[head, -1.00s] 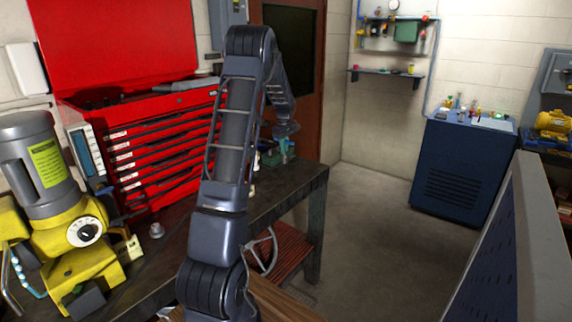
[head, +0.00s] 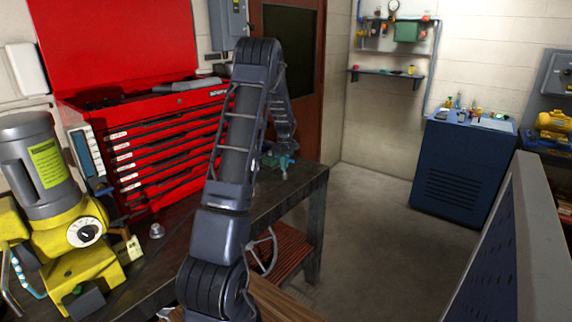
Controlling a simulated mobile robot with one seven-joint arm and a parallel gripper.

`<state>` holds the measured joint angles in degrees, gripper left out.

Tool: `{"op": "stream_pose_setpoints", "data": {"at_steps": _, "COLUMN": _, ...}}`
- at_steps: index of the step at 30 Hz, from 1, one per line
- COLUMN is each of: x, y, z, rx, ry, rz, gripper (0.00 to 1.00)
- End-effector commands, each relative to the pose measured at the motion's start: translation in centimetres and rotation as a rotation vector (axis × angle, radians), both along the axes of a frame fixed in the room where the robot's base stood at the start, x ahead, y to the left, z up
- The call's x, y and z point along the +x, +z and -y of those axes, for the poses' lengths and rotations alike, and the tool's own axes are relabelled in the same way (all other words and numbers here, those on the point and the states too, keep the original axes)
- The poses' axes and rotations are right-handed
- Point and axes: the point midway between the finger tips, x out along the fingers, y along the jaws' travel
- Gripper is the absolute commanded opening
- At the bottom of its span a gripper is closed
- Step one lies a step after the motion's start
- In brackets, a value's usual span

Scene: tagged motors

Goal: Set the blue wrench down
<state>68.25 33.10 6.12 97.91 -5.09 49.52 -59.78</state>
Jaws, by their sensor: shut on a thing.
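My gripper (head: 284,154) is at the far end of my arm, low over the far end of the dark workbench (head: 291,190). It is shut on the blue wrench (head: 285,164), which shows as a small teal-blue shape just below it. Most of the wrench is too small or hidden to make out. I cannot tell whether it touches the bench top.
A red tool chest (head: 160,150) stands on the bench left of my arm. A yellow and grey motor machine (head: 60,205) is at the near left. A dark blue cabinet (head: 462,170) stands at the back right. The floor between is clear.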

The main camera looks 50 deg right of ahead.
Motion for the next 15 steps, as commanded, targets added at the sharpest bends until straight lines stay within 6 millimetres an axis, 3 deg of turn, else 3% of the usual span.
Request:
{"op": "stream_pose_setpoints", "data": {"at_steps": 6, "x": 0.02, "y": -0.46, "z": -0.02, "rx": 0.001, "ry": 0.0, "rz": 0.0, "gripper": 0.0}}
{"op": "stream_pose_setpoints", "data": {"at_steps": 7, "x": 0.02, "y": -0.5, "z": -0.02, "rx": 0.001, "ry": 0.0, "rz": 0.0, "gripper": 0.16}}
{"op": "stream_pose_setpoints", "data": {"at_steps": 10, "x": 0.02, "y": -0.47, "z": -0.02, "rx": 0.0, "ry": 0.0, "rz": 0.0, "gripper": 0.36}}
{"op": "stream_pose_setpoints", "data": {"at_steps": 15, "x": 0.02, "y": -0.46, "z": -0.01, "rx": 0.0, "ry": 0.0, "rz": 0.0, "gripper": 0.36}}
